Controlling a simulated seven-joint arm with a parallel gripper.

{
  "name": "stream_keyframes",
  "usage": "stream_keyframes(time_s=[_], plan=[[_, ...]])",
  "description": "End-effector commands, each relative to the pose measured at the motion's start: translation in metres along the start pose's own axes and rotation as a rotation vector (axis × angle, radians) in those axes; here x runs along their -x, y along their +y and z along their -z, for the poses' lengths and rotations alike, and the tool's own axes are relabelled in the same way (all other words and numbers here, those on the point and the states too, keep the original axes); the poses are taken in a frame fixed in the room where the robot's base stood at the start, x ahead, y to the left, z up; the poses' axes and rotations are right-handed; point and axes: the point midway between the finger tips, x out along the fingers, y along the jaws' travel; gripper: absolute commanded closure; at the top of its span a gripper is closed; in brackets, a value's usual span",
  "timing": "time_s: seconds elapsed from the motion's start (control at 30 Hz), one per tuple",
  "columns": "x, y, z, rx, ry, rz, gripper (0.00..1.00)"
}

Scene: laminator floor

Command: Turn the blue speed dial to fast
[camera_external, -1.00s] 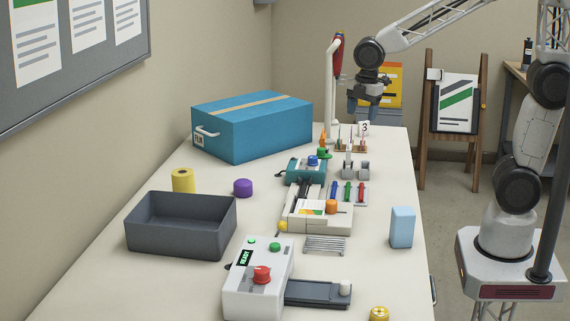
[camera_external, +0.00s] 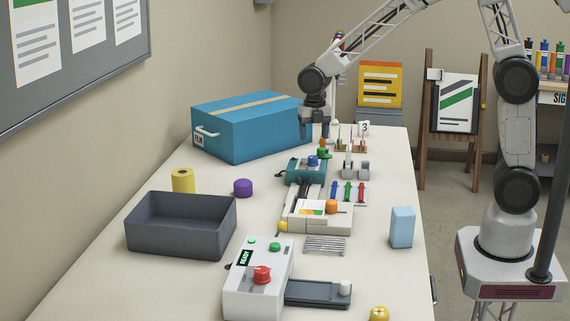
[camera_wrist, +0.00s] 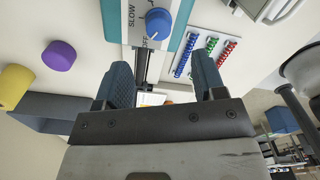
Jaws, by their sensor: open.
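The blue speed dial (camera_external: 313,161) sits on a teal unit (camera_external: 306,172) near the far part of the table. In the wrist view the dial (camera_wrist: 158,23) shows at the top centre, on a pale panel printed with SLOW and OFF; its white mark is at its lower left, by OFF. The fast label is not visible. My gripper (camera_external: 314,135) hangs just above and behind the dial, fingers down and apart from it. In the wrist view my gripper (camera_wrist: 162,78) is open, with nothing between its fingers.
A blue box (camera_external: 250,128) stands just left of my gripper. An orange knob (camera_external: 331,206) is on a white machine nearer the camera. Red, green and blue strips (camera_external: 348,190) lie right of the teal unit. A grey bin (camera_external: 180,246) stands at left.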

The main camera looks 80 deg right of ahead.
Motion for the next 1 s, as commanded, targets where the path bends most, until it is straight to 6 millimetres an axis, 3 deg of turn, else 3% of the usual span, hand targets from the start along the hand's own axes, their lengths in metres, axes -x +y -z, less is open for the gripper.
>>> stream_keyframes(time_s=[0.57, 1.0], plan=[[-0.006, 0.002, -0.002, 0.014, 0.001, 0.002, 0.36], [-0.048, 0.002, -0.002, 0.014, 0.001, 0.002, 0.36]])
